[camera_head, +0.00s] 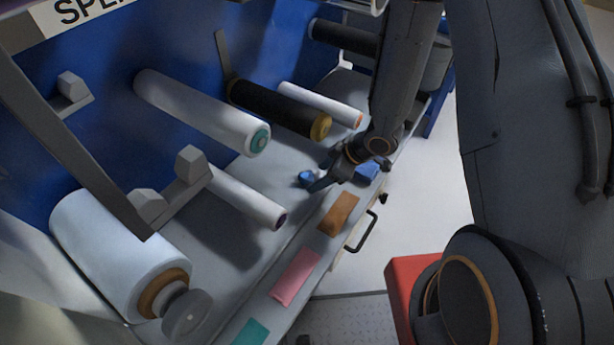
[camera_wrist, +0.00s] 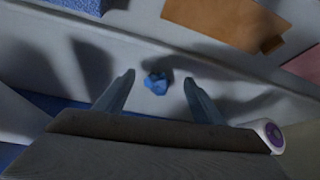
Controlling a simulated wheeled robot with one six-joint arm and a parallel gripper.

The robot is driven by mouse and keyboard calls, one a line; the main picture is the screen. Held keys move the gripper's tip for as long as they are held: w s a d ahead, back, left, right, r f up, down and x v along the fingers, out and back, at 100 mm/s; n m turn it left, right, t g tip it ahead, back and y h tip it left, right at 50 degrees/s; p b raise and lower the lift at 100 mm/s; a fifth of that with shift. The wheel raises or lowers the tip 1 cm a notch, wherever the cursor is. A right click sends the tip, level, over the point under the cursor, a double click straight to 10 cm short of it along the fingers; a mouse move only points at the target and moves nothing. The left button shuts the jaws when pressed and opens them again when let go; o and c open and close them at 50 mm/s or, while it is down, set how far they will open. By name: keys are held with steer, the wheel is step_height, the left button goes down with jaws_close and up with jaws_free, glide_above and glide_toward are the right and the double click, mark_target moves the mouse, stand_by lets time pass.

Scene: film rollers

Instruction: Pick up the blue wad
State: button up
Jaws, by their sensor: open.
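The blue wad (camera_wrist: 156,83) is a small crumpled lump on the grey surface. In the wrist view it lies between and slightly beyond the fingertips of my gripper (camera_wrist: 159,78). The fingers are spread apart, with a gap on either side of the wad. In the head view the blue wad (camera_head: 306,178) shows at the left of my gripper (camera_head: 318,180), partly hidden by a dark finger. I cannot tell the exact height of the fingertips above the surface.
Rollers surround the spot: a white one (camera_head: 250,197) with a purple end, a black one (camera_head: 278,107), and a white one (camera_head: 205,112) with a teal end. A blue patch (camera_head: 367,172), orange patch (camera_head: 339,213) and pink patch (camera_head: 295,277) lie along the front ledge.

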mark_target(307, 173)
steer(key=a, duration=0.1)
steer(key=w+a, duration=0.1)
steer(key=a, duration=0.1)
steer(key=shift+w+a+f+p, duration=0.1)
steer(key=shift+w+a+p, duration=0.2)
steer(key=shift+w+p, duration=0.05)
steer(key=shift+w+a+f, duration=0.1)
steer(key=shift+a+f, duration=0.05)
steer(key=shift+f, duration=0.25)
steer(key=shift+c, duration=0.5)
steer(key=c, duration=1)
